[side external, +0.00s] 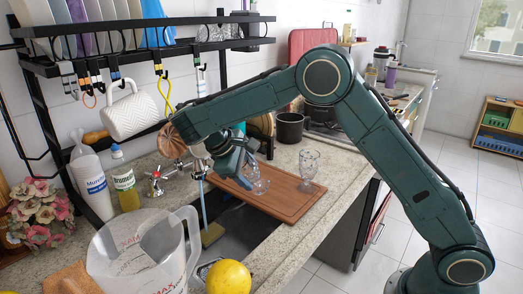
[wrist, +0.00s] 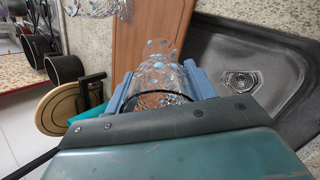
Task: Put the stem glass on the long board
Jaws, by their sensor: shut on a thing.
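My gripper (side external: 240,160) is shut on a clear, patterned stem glass (side external: 258,181). In the wrist view the glass (wrist: 165,76) sits between the two blue-grey fingers (wrist: 160,88), and part of it is hidden by my gripper. In the side view it is tilted at the long brown board (side external: 280,204); I cannot tell whether it touches it. The board also shows beyond the glass in the wrist view (wrist: 140,35). A second clear glass (side external: 309,165) stands upright near the board's right end. It is cut off at the top of the wrist view (wrist: 95,7).
A dark sink (wrist: 240,50) lies beside the board. A dark pot (side external: 290,127) stands behind the board.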

